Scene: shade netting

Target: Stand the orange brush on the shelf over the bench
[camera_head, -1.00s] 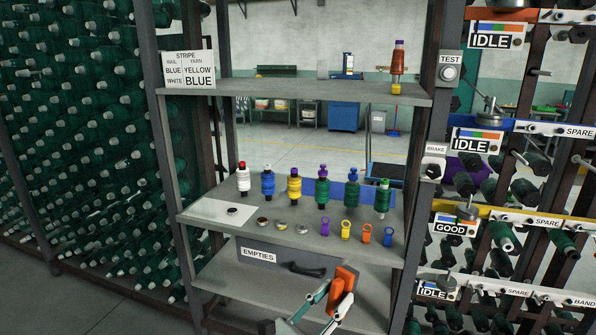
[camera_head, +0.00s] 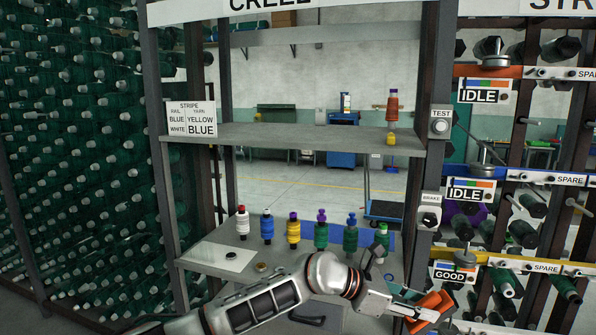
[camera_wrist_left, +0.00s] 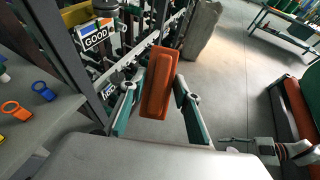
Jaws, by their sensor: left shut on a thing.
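The orange brush (camera_head: 433,303) is at the lower right of the head view, in front of the right post of the rack. My left gripper (camera_head: 421,309) is shut on it. In the left wrist view the brush (camera_wrist_left: 160,82) sits between the two teal fingers of my left gripper (camera_wrist_left: 157,100), its broad orange face toward the camera. The grey shelf (camera_head: 290,138) over the bench is higher up and to the left, apart from the brush. The bench (camera_head: 215,253) is partly hidden by my left arm. What seems my right gripper (camera_wrist_left: 252,147) shows small in the wrist view; its fingers are unclear.
Several coloured bobbins stand on the bench. Rack posts flank the shelf; its left and middle are clear. Yarn racks fill both sides.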

